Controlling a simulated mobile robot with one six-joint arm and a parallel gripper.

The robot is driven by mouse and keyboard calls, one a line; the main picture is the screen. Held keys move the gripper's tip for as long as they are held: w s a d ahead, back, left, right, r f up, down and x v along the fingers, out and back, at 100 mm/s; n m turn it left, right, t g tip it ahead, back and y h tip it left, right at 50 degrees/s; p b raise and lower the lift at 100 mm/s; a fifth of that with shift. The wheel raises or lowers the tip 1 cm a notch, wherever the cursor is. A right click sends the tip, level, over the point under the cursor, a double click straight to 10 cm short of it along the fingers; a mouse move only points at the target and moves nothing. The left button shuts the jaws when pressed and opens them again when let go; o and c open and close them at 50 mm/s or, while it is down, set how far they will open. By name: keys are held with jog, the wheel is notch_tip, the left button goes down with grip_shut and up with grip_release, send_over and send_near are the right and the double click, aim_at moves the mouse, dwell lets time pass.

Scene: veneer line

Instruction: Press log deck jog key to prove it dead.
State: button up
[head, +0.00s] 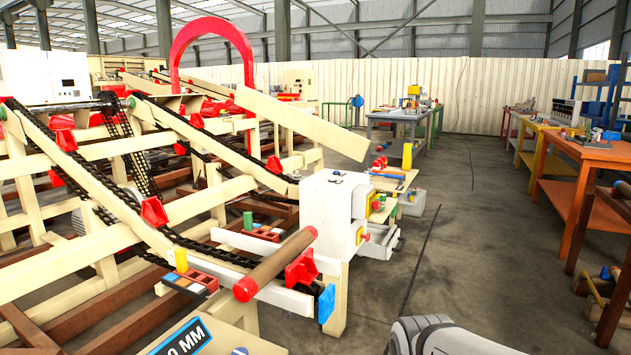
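The log deck (110,240) is a cream frame with sloping black chains and red stops, filling the left half of the head view. A brown log (275,265) lies across its lower front end. A small panel with coloured blocks (190,281) sits left of the log. I cannot tell which control is the jog key. My grey arm shows at the bottom; my gripper is out of view.
A blue block (326,303) sits at the deck's front corner. A small cream table (397,180) with coloured parts stands behind the box. Orange workbenches (585,150) line the right. The grey floor (450,250) between is largely clear.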

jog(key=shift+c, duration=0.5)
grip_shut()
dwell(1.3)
